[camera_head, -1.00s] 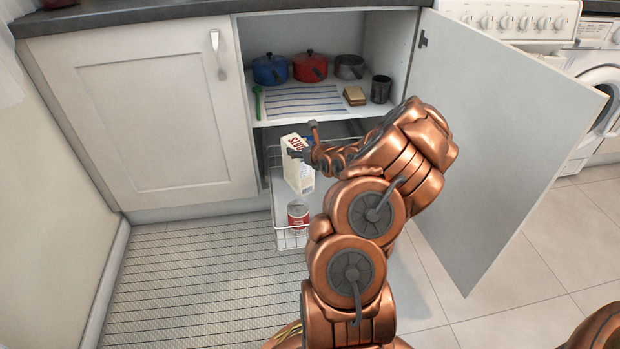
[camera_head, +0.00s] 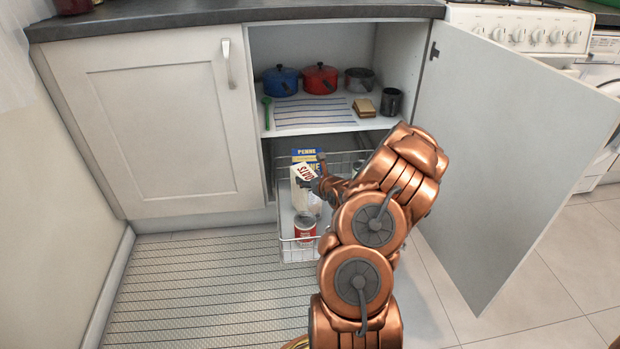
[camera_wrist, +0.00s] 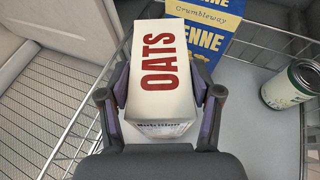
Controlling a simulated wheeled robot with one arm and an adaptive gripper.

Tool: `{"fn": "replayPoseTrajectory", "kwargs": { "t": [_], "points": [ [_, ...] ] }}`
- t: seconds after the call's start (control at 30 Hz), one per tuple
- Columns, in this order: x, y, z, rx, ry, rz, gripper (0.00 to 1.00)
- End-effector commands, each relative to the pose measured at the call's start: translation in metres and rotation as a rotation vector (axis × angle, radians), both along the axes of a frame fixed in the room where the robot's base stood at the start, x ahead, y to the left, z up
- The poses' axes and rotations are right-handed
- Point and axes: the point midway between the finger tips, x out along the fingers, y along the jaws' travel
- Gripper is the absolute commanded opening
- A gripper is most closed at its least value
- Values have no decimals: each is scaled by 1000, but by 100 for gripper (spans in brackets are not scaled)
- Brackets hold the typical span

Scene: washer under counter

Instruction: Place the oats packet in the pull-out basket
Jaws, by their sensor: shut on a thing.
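The oats packet (camera_wrist: 160,72) is a white box with red lettering; in the head view (camera_head: 304,186) it is partly hidden by my gripper. My gripper (camera_wrist: 160,100) is shut on it, one finger on each side. The packet is over or inside the pull-out basket (camera_wrist: 262,48), a wire-sided basket with a pale floor, also in the head view (camera_head: 284,222). I cannot tell whether the packet touches the basket floor. A blue and yellow penne box (camera_wrist: 215,28) stands behind the packet in the basket.
A red-labelled can (camera_head: 305,228) stands at the basket's front; a can (camera_wrist: 290,85) shows right in the wrist view. The shelf above holds a blue pot (camera_head: 281,81), a red pot (camera_head: 320,79) and a mug (camera_head: 391,101). The open cabinet door (camera_head: 500,160) stands at right.

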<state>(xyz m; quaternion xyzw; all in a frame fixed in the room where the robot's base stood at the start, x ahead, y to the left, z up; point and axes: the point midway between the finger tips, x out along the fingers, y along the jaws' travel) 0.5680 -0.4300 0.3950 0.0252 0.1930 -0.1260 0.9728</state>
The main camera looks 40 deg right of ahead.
Motion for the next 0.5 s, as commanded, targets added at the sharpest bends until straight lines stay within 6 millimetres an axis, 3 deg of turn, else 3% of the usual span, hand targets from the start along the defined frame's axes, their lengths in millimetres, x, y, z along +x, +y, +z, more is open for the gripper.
{"fn": "replayPoseTrajectory", "kwargs": {
  "t": [0.13, 0.17, 0.37, 0.5],
  "points": [
    [1, 0, -3, 0, -1, 0, 0],
    [0, 0, -3, 0, -1, 0, 67],
    [0, 0, -3, 0, 0, 0, 88],
    [0, 0, -3, 0, 0, 1, 89]
  ]
}}
